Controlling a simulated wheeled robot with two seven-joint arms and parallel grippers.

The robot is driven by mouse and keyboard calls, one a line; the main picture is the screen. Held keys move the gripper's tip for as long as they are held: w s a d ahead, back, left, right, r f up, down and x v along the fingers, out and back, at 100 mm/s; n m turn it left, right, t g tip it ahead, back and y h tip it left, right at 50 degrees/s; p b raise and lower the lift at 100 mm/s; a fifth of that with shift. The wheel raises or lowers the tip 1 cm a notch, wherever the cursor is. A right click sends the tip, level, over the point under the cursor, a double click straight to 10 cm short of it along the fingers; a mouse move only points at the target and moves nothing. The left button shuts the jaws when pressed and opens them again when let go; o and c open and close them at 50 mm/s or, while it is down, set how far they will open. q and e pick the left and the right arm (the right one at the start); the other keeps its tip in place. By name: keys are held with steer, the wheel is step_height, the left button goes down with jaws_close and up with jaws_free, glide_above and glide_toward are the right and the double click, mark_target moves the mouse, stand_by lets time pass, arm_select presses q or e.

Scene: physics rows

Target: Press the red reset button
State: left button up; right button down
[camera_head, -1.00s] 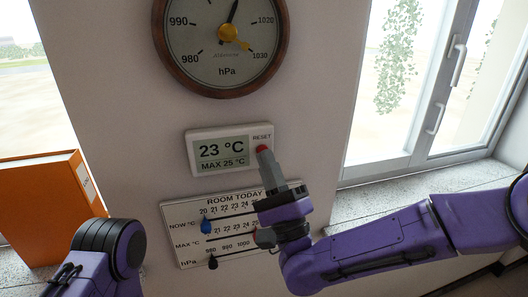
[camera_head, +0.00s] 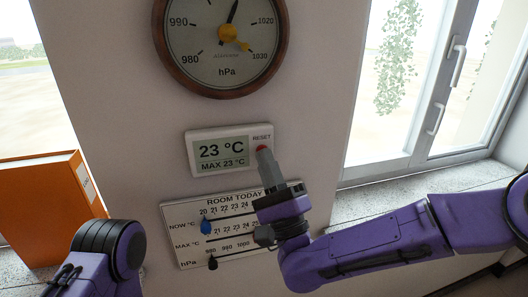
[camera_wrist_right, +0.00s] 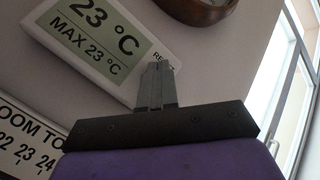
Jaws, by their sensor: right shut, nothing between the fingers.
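The white wall display (camera_head: 205,169) reads 23 °C and MAX 23 °C, with RESET printed at its right. In the right wrist view the shut fingers (camera_wrist_right: 158,68) overlap the display's lower right corner, and the button is hidden. Of my left arm only a link shows at the lower left.
A round barometer (camera_head: 228,62) hangs above the display. A ROOM TODAY board (camera_head: 178,262) with sliders hangs just below, partly behind my right gripper. An orange binder (camera_head: 40,205) stands on the left sill. A window with a handle (camera_head: 436,118) is at the right.

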steer(key=shift+s+d+b, duration=0.25)
steer(key=shift+s+b, duration=0.3)
steer(key=shift+s, duration=0.2)
steer(key=shift+s+d+b, duration=0.25)
steer(key=shift+s+b, duration=0.15)
steer(key=shift+s, duration=0.4)
steer(key=shift+s+d+b, duration=0.25)
steer(key=shift+s+b, duration=0.2)
steer(key=shift+s, duration=0.3)
steer(key=shift+s+d+b, duration=0.25)
steer(key=shift+s+b, duration=0.15)
steer(key=shift+s, duration=0.4)
